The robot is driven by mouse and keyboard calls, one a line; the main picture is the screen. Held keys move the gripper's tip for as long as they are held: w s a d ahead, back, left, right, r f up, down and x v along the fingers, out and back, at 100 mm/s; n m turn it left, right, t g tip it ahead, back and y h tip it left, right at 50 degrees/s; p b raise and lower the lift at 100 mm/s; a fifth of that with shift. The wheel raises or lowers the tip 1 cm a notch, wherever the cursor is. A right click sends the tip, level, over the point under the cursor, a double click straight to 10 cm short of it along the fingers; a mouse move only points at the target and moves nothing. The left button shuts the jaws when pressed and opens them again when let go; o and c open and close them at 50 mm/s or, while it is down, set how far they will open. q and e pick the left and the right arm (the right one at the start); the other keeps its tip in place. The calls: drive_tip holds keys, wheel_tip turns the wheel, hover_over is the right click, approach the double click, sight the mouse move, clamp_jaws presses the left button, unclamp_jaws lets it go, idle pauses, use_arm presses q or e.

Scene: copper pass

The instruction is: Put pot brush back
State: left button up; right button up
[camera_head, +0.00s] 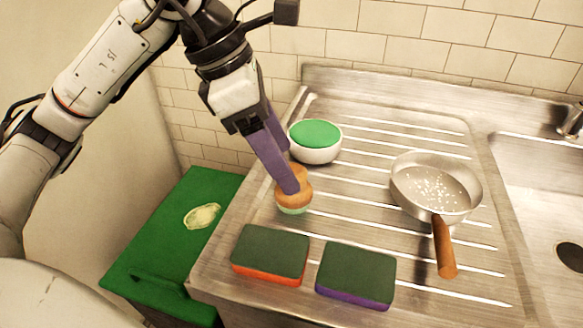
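The pot brush (303,191) has a round tan wooden top and pale green bristles below. It is on or just above the left part of the steel drainboard; I cannot tell if it touches. My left gripper (289,186) reaches down to it with purple fingers, and the near finger overlaps the wooden top. The far finger's tip is hidden, so I cannot tell whether the fingers grip the brush. A white bowl (316,155) with a flat green filling (315,134) stands just behind the brush. My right gripper is not in view.
Two dark green sponges, one with an orange base (270,255) and one with a purple base (355,275), lie in front. A steel pan (436,188) with white specks is at right. A sink (545,190) lies beyond. A green box (165,245) stands left, below the drainboard.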

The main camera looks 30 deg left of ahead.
use_arm(q)
drive_tip(key=v, duration=0.7)
drive_tip(key=shift+p, duration=0.35)
